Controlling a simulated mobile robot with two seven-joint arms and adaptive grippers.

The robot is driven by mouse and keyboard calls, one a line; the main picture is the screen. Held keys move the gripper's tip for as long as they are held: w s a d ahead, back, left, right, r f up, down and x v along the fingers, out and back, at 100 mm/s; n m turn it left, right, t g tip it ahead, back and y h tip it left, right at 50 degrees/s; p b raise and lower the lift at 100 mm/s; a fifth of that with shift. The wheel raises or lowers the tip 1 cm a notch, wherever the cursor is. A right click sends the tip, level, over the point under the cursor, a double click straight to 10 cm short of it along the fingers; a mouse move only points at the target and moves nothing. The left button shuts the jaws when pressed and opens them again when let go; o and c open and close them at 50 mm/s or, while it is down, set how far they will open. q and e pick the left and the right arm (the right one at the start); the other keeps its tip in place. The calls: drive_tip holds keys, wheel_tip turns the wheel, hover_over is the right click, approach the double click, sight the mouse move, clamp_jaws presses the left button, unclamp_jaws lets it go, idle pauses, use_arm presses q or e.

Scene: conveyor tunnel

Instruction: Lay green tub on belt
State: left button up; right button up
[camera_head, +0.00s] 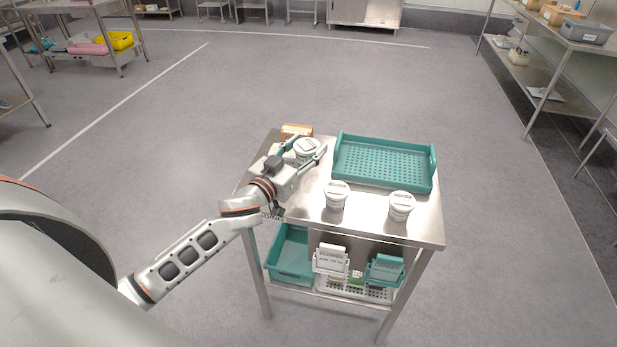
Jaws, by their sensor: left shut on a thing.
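A small white tub (306,148) with a printed lid is at the back left of a steel table (312,210). My left gripper (308,149) reaches over the table from the left and is shut on this tub, one finger on each side. Whether the tub is lifted or resting is unclear. No clearly green small tub shows on the tabletop. Below, a teal bin (289,262) stands on the lower shelf at left, and a small teal container (385,268) at right. No belt is in view. My right gripper is not in view.
A teal perforated tray (434,172) lies empty at the table's back right. Two white lidded tubs, one middle (337,195) and one right (401,206), stand in front of it. A cardboard box (296,131) is behind my gripper. Open floor surrounds the table.

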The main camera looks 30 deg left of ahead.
sight(306, 160)
use_arm(q)
wheel_tip(306, 160, down, 4)
drive_tip(key=shift+f+b, duration=0.1)
drive_tip(key=shift+b, duration=0.35)
wheel_tip(306, 160, down, 2)
drive_tip(key=shift+f+b, duration=0.1)
drive_tip(key=shift+b, duration=0.2)
wheel_tip(306, 160, down, 4)
drive_tip(key=shift+r+b, duration=0.25)
drive_tip(key=shift+b, duration=0.5)
drive_tip(key=shift+f, duration=0.25)
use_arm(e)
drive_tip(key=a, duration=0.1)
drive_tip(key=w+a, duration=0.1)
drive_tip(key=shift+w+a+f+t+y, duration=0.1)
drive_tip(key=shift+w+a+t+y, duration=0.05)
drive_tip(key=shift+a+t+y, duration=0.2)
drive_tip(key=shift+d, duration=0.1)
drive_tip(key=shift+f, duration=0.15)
